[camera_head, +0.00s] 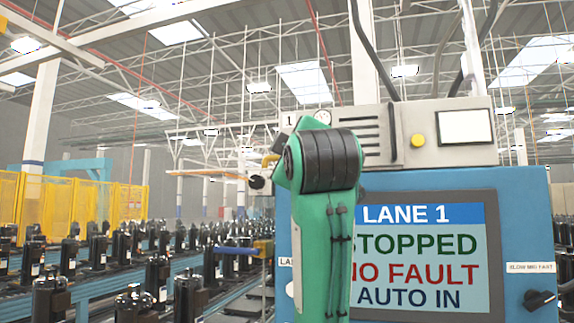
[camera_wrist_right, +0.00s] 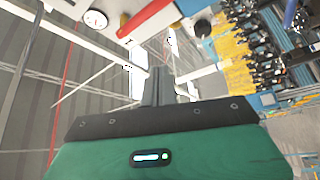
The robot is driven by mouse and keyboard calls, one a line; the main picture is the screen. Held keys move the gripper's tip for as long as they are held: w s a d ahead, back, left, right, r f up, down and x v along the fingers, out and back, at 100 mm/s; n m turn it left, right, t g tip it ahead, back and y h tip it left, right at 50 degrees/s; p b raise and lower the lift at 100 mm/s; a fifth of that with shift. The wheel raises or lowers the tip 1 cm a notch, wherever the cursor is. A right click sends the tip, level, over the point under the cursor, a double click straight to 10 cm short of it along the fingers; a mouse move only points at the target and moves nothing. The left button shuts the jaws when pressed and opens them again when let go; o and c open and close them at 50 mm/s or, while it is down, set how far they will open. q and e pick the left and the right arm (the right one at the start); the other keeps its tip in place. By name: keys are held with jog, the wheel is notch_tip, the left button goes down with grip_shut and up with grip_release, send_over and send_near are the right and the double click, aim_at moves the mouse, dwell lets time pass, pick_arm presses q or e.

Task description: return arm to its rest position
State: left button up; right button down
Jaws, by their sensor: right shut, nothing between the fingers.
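My right arm (camera_head: 322,220), green with a black ribbed joint, stands raised in front of the control cabinet and hides part of its screen. In the right wrist view my right gripper (camera_wrist_right: 158,75) has its grey fingers together with nothing between them. In the head view I cannot make out its fingers; the arm hides that area. My left arm and gripper are in neither view.
The blue cabinet (camera_head: 528,215) has a screen (camera_head: 425,250) reading LANE 1, STOPPED, NO FAULT, AUTO IN. Dark compressors (camera_head: 190,295) line conveyors at left, beside yellow fencing (camera_head: 55,210). A gauge (camera_wrist_right: 95,19) shows in the wrist view.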

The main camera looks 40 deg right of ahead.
jog(key=shift+d+f, duration=0.1)
jog(key=shift+d, duration=0.15)
jog(key=shift+s+a, duration=0.1)
jog(key=shift+a, duration=0.05)
